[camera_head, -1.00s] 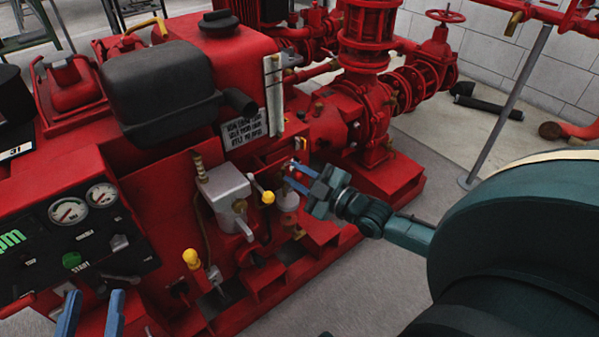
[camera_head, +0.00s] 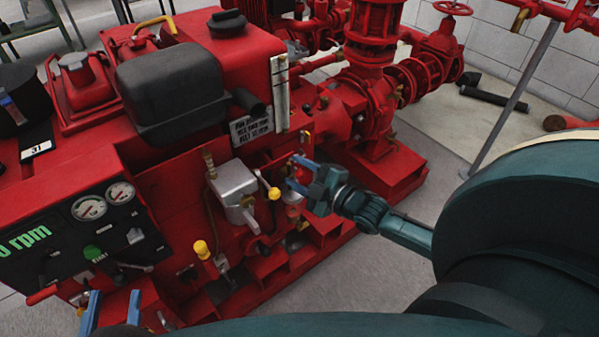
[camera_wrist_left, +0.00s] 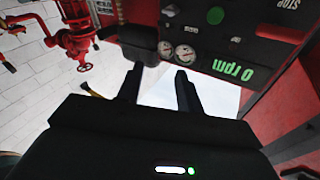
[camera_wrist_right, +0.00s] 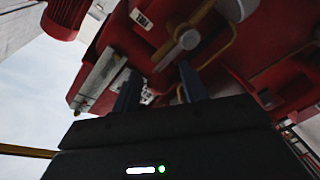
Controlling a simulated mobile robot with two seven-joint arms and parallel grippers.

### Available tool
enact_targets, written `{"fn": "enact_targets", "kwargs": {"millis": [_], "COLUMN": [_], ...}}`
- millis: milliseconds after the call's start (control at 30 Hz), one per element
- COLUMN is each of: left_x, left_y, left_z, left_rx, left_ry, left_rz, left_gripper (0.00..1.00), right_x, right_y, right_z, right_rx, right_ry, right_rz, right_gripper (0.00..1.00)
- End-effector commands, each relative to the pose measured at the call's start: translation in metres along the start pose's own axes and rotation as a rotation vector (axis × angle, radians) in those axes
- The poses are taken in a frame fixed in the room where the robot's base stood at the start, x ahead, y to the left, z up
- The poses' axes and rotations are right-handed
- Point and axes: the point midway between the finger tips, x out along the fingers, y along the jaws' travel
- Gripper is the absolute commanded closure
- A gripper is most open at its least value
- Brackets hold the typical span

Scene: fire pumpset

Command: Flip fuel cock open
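A small tag that seems to read "FUEL" (camera_wrist_right: 143,19) shows in the right wrist view. My left gripper (camera_head: 112,308) is open and empty, low in front of the control panel (camera_head: 85,235).
The red engine (camera_head: 190,190) fills the left and middle. A grey box with a lever (camera_head: 236,190) and yellow knobs (camera_head: 202,249) sit left of my right gripper. A black tank (camera_head: 170,90) is above. Clear floor (camera_head: 350,265) lies front right.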

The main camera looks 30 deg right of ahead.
Motion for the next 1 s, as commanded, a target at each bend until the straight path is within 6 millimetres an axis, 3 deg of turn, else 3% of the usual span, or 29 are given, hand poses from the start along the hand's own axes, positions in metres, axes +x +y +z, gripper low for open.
{"fn": "enact_targets", "kwargs": {"millis": [267, 800, 1000], "left_x": [0.001, -0.002, -0.003], "left_y": [-0.001, -0.015, -0.015], "left_z": [-0.002, 0.001, 0.004], "left_rx": [-0.003, -0.074, -0.088], "left_ry": [-0.009, -0.233, -0.270], "left_rz": [-0.001, -0.028, -0.027], "left_gripper": [0.64, 0.64, 0.64], "right_x": [-0.007, -0.111, -0.130], "right_y": [0.000, 0.001, 0.001], "right_z": [0.000, -0.001, 0.000], "right_rx": [0.000, 0.002, 0.000], "right_ry": [-0.001, -0.002, -0.001], "right_rz": [-0.002, -0.003, -0.001], "right_gripper": [0.57, 0.57, 0.57]}}
